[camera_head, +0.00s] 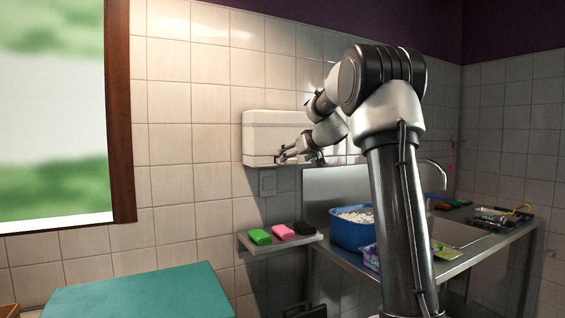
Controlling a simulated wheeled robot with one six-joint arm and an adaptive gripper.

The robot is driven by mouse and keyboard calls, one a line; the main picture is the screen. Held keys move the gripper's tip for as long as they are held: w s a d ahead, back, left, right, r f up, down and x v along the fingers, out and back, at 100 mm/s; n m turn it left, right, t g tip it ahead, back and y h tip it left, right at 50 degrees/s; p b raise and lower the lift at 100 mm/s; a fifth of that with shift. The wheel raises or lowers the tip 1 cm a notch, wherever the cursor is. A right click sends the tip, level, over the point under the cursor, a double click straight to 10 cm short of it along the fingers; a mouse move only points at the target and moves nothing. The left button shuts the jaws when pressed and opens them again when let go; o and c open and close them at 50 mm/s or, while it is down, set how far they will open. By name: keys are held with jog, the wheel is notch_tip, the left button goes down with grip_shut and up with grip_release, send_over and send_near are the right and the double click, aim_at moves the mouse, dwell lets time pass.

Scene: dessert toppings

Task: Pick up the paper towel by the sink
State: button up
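A white box-shaped dispenser (268,128) hangs on the tiled wall to the left of the sink (452,232). No separate paper towel can be made out; any sheet at the dispenser's lower edge is too small to tell or hidden. My gripper (280,157) is at the lower right front of the dispenser, with its fingers pointing left. It overlaps the dispenser in the picture; I cannot tell whether they touch. The fingers are too small to show whether they are open or shut on something. My arm hides part of the sink counter.
A small shelf (245,243) below the dispenser holds green (260,237), pink (283,231) and black (304,228) blocks. A blue tub (349,236) and a purple packet (370,258) stand on the counter. A teal-topped surface (140,294) is at the lower left.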

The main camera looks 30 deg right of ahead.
jog(key=x, duration=0.5)
jog(key=shift+w+a, duration=0.1)
jog(key=c, duration=0.8)
